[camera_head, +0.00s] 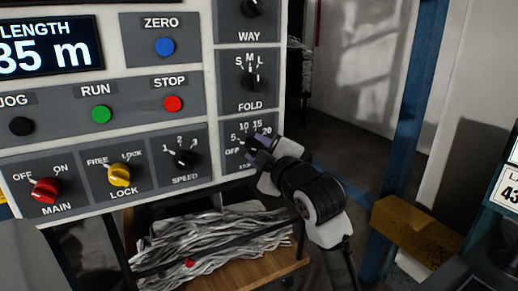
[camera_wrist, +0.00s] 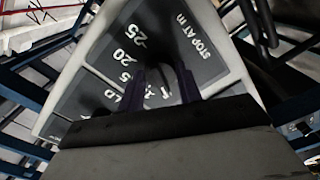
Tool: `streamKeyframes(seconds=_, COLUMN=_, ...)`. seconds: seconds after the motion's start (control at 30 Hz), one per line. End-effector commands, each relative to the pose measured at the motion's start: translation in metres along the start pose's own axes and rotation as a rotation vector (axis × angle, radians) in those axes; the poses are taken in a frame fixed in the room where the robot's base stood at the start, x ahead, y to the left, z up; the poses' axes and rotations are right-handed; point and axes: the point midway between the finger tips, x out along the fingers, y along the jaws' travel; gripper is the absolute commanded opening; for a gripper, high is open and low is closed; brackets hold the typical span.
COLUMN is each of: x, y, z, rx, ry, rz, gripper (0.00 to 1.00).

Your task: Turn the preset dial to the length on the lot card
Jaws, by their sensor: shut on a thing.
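The preset dial's panel (camera_head: 234,158) is at the lower right of the control board, with OFF, 5, 10, 15 and 20 showing. My gripper (camera_head: 258,150) covers most of the dial. In the wrist view, the panel (camera_wrist: 204,60) reads "STOP AT m", with 20 and 25 visible. My gripper's two dark fingers (camera_wrist: 160,84) are shut on the dial knob (camera_wrist: 166,90). Which mark the pointer faces is unclear. A white card (camera_head: 507,186) at the right edge is cut off; "L" and "43" show.
The fold dial (camera_head: 251,82) sits directly above the preset dial, and the speed dial (camera_head: 184,158) to its left. The length display (camera_head: 48,48) is cut off on the left. Grey bundled strands (camera_head: 205,245) lie below the board. A blue post (camera_head: 415,110) stands to the right.

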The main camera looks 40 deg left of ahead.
Motion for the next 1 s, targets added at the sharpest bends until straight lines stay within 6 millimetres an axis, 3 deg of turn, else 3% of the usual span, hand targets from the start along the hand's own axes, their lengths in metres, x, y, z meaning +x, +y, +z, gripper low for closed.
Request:
streamKeyframes(seconds=0.6, x=0.0004, y=0.0019, z=-0.0016, rx=0.574, ry=0.002, rz=0.0, gripper=0.12)
streamKeyframes(seconds=1.0, x=0.0001, y=0.0019, z=-0.0009, rx=0.812, ry=0.002, rz=0.002, gripper=0.12)
